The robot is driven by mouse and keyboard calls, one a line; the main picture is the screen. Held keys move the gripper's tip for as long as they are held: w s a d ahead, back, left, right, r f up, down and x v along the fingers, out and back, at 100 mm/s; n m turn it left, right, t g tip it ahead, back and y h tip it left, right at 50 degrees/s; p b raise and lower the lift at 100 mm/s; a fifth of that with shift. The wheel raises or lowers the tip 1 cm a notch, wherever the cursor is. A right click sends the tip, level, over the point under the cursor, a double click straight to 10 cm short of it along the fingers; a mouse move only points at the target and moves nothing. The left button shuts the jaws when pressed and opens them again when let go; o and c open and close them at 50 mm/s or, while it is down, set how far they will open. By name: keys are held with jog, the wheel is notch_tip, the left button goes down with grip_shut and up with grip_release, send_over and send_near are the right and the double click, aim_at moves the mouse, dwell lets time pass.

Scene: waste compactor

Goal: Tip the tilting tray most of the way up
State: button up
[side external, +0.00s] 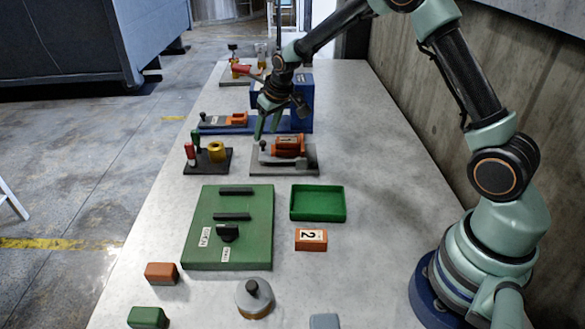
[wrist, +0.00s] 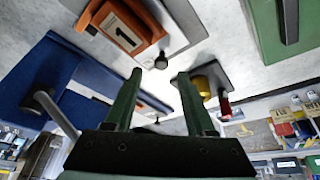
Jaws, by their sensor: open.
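An orange tray-like piece (side external: 289,146), most likely the tilting tray, sits on a grey base plate (side external: 300,168) in the middle of the table. In the wrist view the orange piece (wrist: 140,17) is at the upper left and carries a white label reading 1. A small dark knob (wrist: 161,62) stands beside it on the plate. My gripper (side external: 266,136) is open, pointing down just left of and behind the orange piece. In the wrist view its two green fingers (wrist: 158,76) are apart with nothing between them. I cannot tell whether the fingers touch anything.
A blue fixture (side external: 225,128) with an orange part and a blue box (side external: 300,90) stand behind. A dark plate (side external: 207,165) with a yellow cylinder is at left. A green panel (side external: 232,250), green tray (side external: 317,203) and orange block (side external: 311,239) labelled 2 are nearer. The table's right side is clear.

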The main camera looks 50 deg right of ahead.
aim_at(265, 143)
jog(key=shift+x, duration=1.85)
jog(key=shift+a, duration=0.1)
grip_shut()
